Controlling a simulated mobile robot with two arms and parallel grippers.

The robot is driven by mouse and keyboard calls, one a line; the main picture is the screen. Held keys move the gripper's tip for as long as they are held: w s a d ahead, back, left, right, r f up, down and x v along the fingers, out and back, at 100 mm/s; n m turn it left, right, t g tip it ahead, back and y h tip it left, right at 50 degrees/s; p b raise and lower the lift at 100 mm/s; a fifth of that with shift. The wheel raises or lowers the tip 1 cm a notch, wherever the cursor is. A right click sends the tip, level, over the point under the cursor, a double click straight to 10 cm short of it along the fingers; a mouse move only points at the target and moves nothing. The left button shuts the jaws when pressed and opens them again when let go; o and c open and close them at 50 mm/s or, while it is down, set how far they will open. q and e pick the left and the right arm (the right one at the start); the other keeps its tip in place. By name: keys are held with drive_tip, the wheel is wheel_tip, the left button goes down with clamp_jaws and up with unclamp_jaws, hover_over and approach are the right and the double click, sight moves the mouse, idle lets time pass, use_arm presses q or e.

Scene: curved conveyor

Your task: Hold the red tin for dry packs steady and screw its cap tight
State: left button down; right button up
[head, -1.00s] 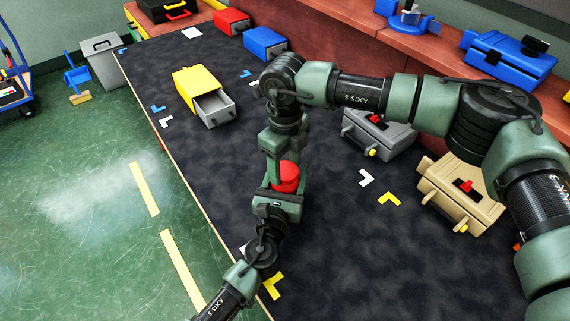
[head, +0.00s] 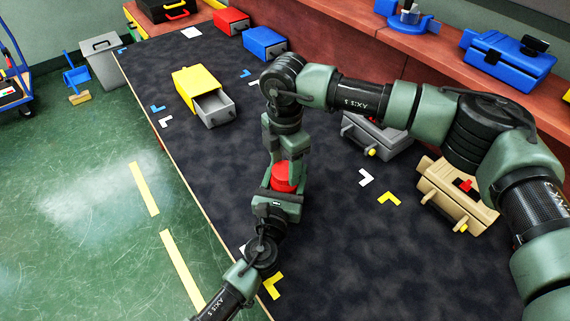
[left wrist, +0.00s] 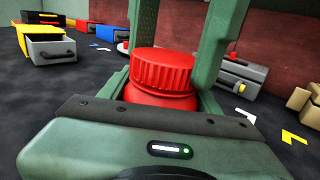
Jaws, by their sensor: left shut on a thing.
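The red tin (left wrist: 160,98) stands upright, with its ribbed red cap (left wrist: 162,70) on top. The tin also shows in the head view (head: 283,184), partly hidden by my grippers. My left gripper (head: 279,196) comes in from below and is shut on the tin's body; its housing fills the bottom of the left wrist view and hides the tin's lower part. My right gripper (head: 284,165) points down from above. Its fingers are apart, one behind the cap and one at its right side; I see no clear grip on the cap.
A yellow box with an open grey drawer (head: 213,106) stands to the left. A grey case (head: 378,133) and a tan case (head: 452,194) are to the right. Several corner marks lie on the dark table (head: 350,260), which is clear in front.

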drive_tip(key=o, duration=0.4)
drive_tip(key=shift+r, duration=0.1)
drive_tip(key=shift+r, duration=2.2)
drive_tip(key=shift+c, duration=0.3)
